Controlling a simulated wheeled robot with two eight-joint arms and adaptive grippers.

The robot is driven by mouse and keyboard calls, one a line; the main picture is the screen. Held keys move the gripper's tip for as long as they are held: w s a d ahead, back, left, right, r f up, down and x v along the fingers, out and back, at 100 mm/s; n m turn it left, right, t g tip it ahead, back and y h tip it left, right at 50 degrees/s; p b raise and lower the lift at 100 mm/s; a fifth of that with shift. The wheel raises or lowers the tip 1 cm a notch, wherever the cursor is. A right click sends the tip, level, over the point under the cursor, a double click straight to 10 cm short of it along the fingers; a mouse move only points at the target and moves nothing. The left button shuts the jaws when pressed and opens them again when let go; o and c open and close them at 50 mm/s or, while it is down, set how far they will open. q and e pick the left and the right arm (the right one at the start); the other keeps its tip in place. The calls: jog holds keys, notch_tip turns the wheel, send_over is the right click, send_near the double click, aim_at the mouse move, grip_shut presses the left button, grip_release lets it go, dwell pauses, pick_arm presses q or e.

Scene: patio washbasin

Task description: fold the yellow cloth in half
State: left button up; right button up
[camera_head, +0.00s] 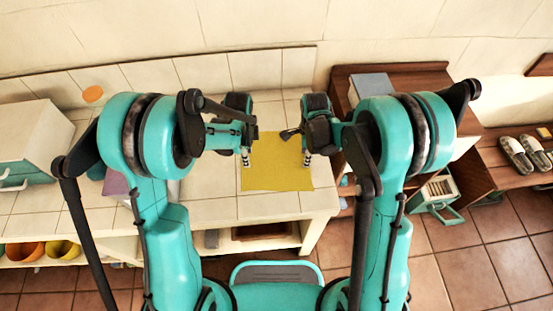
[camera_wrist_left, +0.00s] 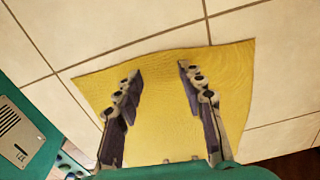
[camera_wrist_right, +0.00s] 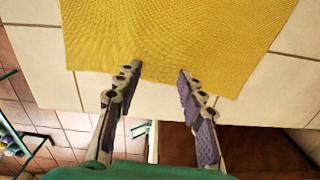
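The yellow cloth (camera_head: 277,172) lies spread flat on the tiled counter in the head view. My left gripper (camera_head: 245,158) is over its left side. In the left wrist view the cloth (camera_wrist_left: 165,105) lies under both fingers of my left gripper (camera_wrist_left: 160,75), which are apart with nothing between them. My right gripper (camera_head: 306,158) is at the cloth's right side. In the right wrist view the cloth (camera_wrist_right: 175,40) is ahead of my right gripper (camera_wrist_right: 158,72), whose open fingertips overlap its near edge. Whether either gripper touches the cloth is unclear.
The tiled counter (camera_head: 215,208) is bare around the cloth, and its front edge is close to it. A white box (camera_head: 30,140) stands far left. A brown wooden cabinet (camera_head: 425,75) is at right. Slippers (camera_head: 516,154) rest on a bench, and bowls (camera_head: 62,249) are below left.

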pick_arm(q)
jog(key=shift+f, duration=0.25)
jog(key=shift+c, duration=0.2)
pick_arm(e)
jog(key=shift+f, duration=0.25)
jog(key=shift+c, duration=0.2)
pick_arm(q)
jog(key=c, duration=0.5)
pick_arm(e)
jog(key=shift+s, duration=0.1)
jog(key=c, duration=0.5)
pick_arm(q)
grip_shut()
pick_arm(e)
grip_shut()
pick_arm(q)
jog(key=shift+s, duration=0.1)
pick_arm(e)
jog(key=shift+f, duration=0.1)
